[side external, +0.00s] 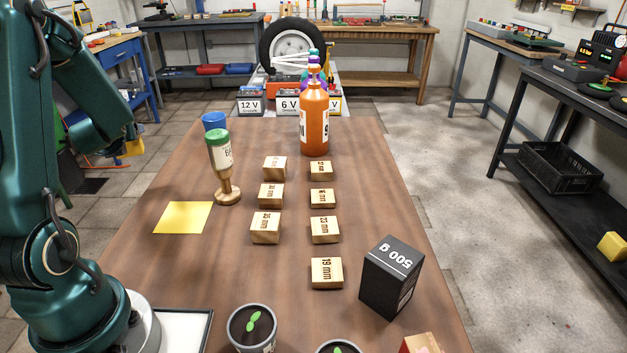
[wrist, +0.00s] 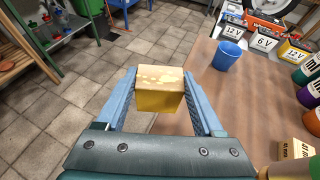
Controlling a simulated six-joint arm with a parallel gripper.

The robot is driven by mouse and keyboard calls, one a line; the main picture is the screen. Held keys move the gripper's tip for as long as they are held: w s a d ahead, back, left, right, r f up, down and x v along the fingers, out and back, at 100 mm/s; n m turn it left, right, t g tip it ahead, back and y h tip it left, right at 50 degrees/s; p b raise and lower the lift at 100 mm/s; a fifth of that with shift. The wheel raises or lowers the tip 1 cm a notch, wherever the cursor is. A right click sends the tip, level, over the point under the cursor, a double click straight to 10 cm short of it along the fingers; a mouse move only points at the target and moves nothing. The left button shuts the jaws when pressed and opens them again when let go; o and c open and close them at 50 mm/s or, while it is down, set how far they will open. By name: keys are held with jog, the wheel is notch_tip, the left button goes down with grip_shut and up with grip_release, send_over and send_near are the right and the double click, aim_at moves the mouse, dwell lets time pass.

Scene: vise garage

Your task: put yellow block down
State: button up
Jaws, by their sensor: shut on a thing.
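The yellow block (wrist: 159,98), with a pale speckled top, sits between the two blue fingers of my gripper (wrist: 160,84) in the wrist view. My gripper is shut on it. In the side view the yellow block (side external: 134,147) shows small at the left, raised beyond the table's left edge; my arm hides most of the gripper there. A flat yellow square (side external: 183,218) lies bare on the left part of the wooden table (side external: 375,190), to the right of and nearer than the block in the side view.
Several labelled wooden blocks (side external: 265,228), an orange bottle (side external: 314,120), a black 500 g box (side external: 390,278) and potted seedlings (side external: 252,328) stand rightward.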

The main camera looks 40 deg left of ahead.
jog(key=w+f, duration=0.2)
jog(key=w, duration=0.1)
jog(key=w+d+f, duration=0.1)
jog(key=w+f, duration=0.1)
jog(key=w, duration=0.1)
jog(key=w+d+f, duration=0.1)
jog(key=w+f, duration=0.1)
jog(key=w, duration=0.2)
jog(key=shift+w+d+f, duration=0.1)
jog(key=shift+f, duration=2)
jog(key=o, duration=1.5)
jog(key=shift+f, duration=0.1)
